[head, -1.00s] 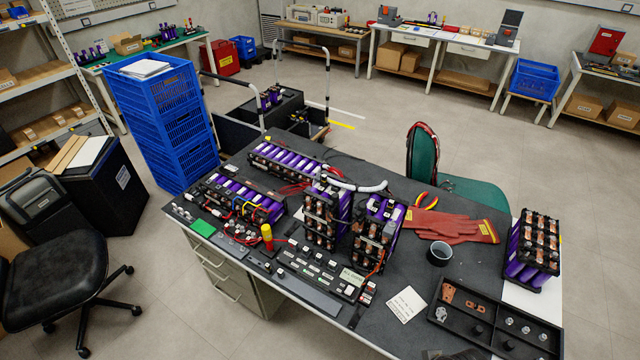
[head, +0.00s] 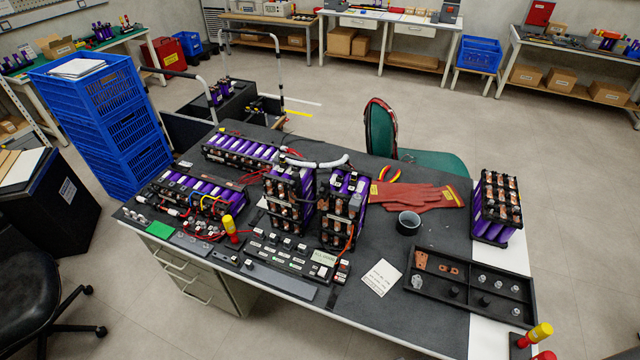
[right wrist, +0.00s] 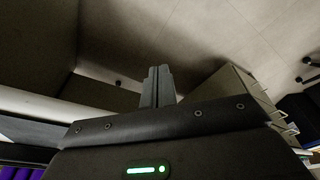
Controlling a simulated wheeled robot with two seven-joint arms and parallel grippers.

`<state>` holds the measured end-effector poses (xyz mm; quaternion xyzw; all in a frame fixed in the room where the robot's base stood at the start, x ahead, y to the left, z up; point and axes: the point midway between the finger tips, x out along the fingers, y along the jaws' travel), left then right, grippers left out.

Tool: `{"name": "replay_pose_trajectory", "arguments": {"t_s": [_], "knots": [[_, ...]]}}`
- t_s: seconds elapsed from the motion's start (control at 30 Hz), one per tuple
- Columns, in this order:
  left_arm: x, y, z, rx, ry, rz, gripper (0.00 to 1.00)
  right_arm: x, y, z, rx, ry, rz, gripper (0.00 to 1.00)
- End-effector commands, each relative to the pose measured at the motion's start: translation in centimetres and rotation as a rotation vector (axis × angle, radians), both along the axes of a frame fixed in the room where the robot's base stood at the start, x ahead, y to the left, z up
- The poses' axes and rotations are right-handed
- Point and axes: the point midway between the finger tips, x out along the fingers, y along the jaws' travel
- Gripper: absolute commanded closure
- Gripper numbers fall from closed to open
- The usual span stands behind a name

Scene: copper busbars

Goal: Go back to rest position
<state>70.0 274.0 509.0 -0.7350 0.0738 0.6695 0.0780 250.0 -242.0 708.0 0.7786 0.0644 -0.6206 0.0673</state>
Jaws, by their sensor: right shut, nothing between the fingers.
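My right gripper (right wrist: 158,86) shows in the right wrist view with its two grey fingers together and nothing between them. It is clear of the table and points toward the floor and a drawer cabinet (right wrist: 247,88). Neither gripper shows in the head view. The workbench (head: 385,305) carries purple battery modules with copper busbars (head: 495,210). A black parts tray (head: 465,317) holds copper pieces (head: 421,260) and several small metal fittings.
Orange gloves (head: 415,195), a dark cup (head: 408,223) and a white note (head: 381,277) lie on the bench. A yellow-handled tool (head: 535,335) stands at the bottom right. A green chair (head: 410,150) is behind the bench, blue crates (head: 105,115) at the left.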

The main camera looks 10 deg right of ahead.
Motion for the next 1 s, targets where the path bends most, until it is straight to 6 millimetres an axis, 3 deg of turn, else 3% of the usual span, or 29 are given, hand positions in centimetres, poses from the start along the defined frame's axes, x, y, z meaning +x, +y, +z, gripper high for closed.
{"name": "replay_pose_trajectory", "arguments": {"t_s": [0.03, 0.2, 0.3, 0.4, 0.5, 0.63, 1.0], "knots": [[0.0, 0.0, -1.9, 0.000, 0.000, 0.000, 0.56, -1.2, -0.1, -5.1, -0.002, 0.025, 0.001, 1.00], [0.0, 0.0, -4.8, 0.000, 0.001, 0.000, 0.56, -6.1, -0.8, -16.5, -0.007, 0.068, 0.010, 1.00], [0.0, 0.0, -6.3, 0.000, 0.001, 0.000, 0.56, -9.7, -1.4, -21.5, -0.010, 0.090, 0.015, 1.00], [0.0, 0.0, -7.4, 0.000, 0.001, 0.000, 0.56, -12.9, -2.0, -25.0, -0.013, 0.108, 0.019, 1.00], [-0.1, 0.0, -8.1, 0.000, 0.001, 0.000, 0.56, -15.5, -2.5, -27.1, -0.014, 0.121, 0.023, 1.00], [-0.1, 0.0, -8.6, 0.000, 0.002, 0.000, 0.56, -17.4, -3.0, -28.3, -0.016, 0.128, 0.026, 1.00], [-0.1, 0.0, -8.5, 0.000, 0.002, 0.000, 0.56, -18.0, -3.3, -28.4, -0.017, 0.130, 0.027, 1.00]]}}
